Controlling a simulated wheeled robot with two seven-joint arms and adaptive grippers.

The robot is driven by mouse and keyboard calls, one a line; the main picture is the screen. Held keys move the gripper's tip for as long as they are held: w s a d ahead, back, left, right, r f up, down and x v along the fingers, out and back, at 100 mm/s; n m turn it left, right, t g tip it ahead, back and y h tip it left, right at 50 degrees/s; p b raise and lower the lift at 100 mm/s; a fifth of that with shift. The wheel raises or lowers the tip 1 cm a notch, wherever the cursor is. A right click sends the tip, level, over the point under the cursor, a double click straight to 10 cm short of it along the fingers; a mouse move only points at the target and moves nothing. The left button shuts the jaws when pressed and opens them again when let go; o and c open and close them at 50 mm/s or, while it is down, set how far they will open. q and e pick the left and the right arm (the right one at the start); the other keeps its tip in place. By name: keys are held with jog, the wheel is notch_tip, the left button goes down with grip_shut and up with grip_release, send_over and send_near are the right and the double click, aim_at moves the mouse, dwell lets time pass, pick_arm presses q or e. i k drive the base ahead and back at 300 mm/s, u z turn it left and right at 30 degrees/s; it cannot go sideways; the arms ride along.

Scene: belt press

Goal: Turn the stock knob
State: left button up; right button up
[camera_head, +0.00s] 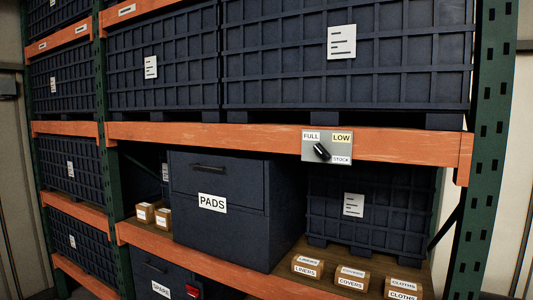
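The stock knob (321,152) is a small black knob on a grey plate (343,150) fixed to the front of the orange shelf beam. The knob looks tilted, with one end toward the upper left, on the FULL side. Neither of my grippers shows in the head view.
A large dark PADS box (235,232) stands on the shelf below, left of the plate. Small cardboard boxes labelled LINERS (306,268), COVERS (352,279) and CLOTHS (402,289) line the shelf's front edge. Green rack posts (488,130) flank the bay. The space before the plate looks clear.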

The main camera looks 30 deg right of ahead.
aim_at(324, 154)
jog(key=u, duration=0.25)
jog(key=i, duration=0.85)
